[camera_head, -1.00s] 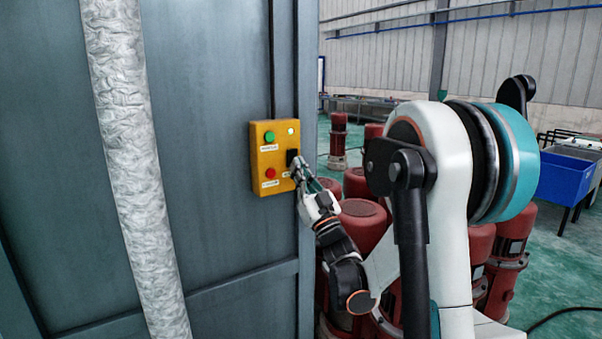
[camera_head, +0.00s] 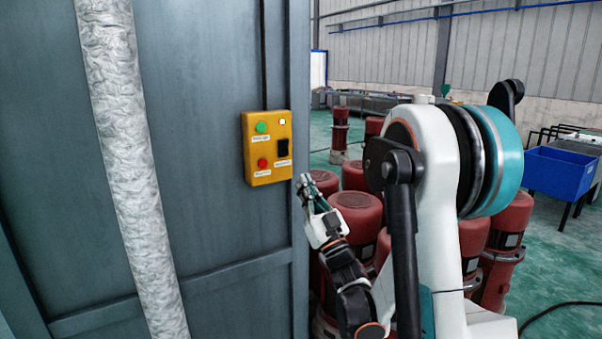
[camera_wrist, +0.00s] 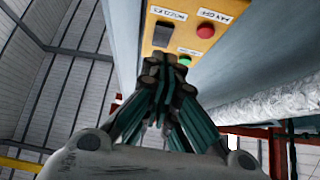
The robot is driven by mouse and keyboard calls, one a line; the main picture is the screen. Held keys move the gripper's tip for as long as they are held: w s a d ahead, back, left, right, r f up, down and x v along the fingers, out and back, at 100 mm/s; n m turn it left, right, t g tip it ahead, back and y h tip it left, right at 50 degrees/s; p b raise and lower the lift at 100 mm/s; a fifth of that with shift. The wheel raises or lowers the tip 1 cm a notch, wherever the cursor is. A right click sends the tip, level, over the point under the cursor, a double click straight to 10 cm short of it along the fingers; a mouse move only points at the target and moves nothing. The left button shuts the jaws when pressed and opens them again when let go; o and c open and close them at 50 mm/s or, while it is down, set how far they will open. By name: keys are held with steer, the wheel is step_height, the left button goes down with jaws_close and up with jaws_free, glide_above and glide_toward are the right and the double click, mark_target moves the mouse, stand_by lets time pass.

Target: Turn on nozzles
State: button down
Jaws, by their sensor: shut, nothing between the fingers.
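A yellow control box (camera_head: 267,172) is fixed to the grey cabinet wall in the head view. Its black rocker switch (camera_head: 282,147) is at the right, with a small pale lamp (camera_head: 282,122) above it. A green button (camera_head: 261,127) and a red button (camera_head: 262,162) are on its left side. In the wrist view the black switch (camera_wrist: 163,34) sits beside a label reading NOZZLES (camera_wrist: 168,13). My gripper (camera_head: 305,182) is shut and empty, right of and below the box, apart from it. Its fingers (camera_wrist: 165,68) also show in the wrist view, partly covering the box.
The grey cabinet (camera_head: 205,200) fills the left, with a silvery wrapped pipe (camera_head: 130,150) in front of it. Several red motor-like cylinders (camera_head: 355,205) stand behind and beside my arm.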

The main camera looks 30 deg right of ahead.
steer(key=shift+s+f, duration=0.6)
steer(key=shift+f, duration=0.3)
steer(key=shift+s+f, duration=0.55)
steer(key=shift+f, duration=0.3)
steer(key=s+a+f+m+g+h, duration=0.25)
steer(key=a+m+g, duration=0.25)
steer(key=a+g, duration=0.55)
steer(key=s+a+f+n+g, duration=0.2)
steer(key=s+a+f+g, duration=0.1)
steer(key=s, duration=0.8)
steer(key=s+a+f+n+g+y, duration=0.1)
steer(key=s+a+f+g, duration=0.3)
steer(key=s, duration=0.7)
step_height(320, 180, down, 2)
steer(key=shift+f+n+g, duration=0.2)
steer(key=shift+n+g, duration=0.45)
steer(key=shift+n, duration=0.15)
steer(key=shift+a+y, duration=0.15)
steer(key=shift+y, duration=0.1)
